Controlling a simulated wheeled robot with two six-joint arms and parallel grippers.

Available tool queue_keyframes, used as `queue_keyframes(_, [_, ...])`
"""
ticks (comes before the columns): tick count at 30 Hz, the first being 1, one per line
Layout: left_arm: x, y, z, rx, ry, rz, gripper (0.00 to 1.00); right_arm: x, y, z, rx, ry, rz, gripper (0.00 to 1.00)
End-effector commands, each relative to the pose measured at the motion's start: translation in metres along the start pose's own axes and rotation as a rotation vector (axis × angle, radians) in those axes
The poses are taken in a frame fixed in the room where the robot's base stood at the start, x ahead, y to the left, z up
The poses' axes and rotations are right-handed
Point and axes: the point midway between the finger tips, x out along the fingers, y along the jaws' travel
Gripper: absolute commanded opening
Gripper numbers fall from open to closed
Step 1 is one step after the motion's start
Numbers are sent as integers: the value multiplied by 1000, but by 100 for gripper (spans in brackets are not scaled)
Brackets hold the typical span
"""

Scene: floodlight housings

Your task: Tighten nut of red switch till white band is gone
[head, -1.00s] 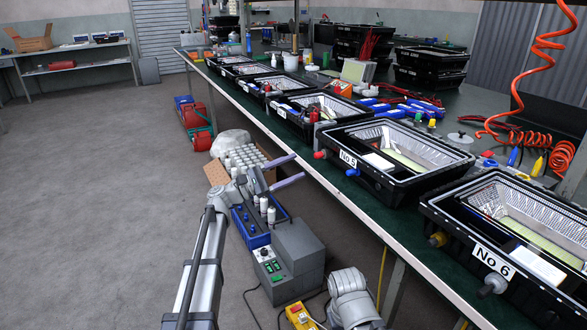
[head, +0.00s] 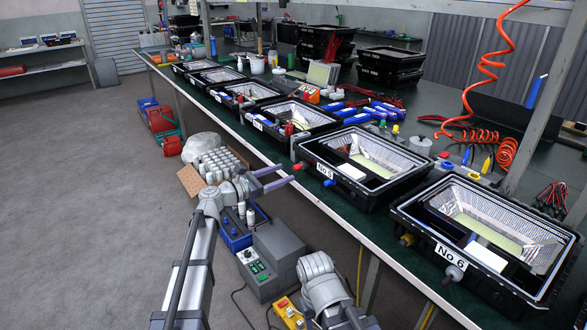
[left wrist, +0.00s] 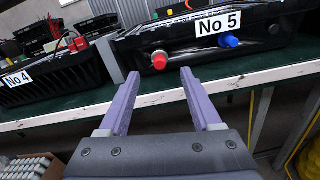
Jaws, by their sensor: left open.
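The red switch (head: 298,166) sticks out of the front wall of the black housing No 5 (head: 352,197), beside a blue switch (head: 329,183). In the left wrist view the red switch (left wrist: 160,61) sits just beyond and between my fingertips, with the blue switch (left wrist: 229,41) to its right. My left gripper (head: 288,172) is open and empty, its purple fingers pointing at the red switch. In the left wrist view the left gripper (left wrist: 159,75) has a clear gap between its fingers. I cannot clearly make out the nut or a white band. My right gripper is not in view.
Housing No 6 (head: 449,254) stands to the right and housing No 4 (left wrist: 48,75) to the left. The bench's front edge (left wrist: 82,115) runs below the fingers. A grey control box (head: 278,246) and a carton of white parts (head: 190,181) stand low beside the bench.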

Motion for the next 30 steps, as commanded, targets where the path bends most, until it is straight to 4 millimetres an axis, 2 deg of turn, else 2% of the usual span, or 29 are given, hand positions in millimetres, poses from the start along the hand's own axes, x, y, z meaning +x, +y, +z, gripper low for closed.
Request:
queue_keyframes(3, [22, 1, 0, 0, -1, -2, 65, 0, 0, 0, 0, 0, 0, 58])
queue_keyframes(9, [46, 1, 0, 1, -1, -1, 65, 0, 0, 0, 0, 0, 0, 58])
queue_keyframes(15, [55, 0, 0, 1, -1, -1, 65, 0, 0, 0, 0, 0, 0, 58])
queue_keyframes(22, [55, 0, 0, 1, -1, -1, 65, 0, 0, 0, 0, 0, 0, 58])
queue_keyframes(23, [55, 0, 0, 1, -1, -1, 64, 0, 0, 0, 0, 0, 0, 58])
queue_keyframes(30, [55, 0, 0, 1, -1, -1, 37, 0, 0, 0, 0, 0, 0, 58])
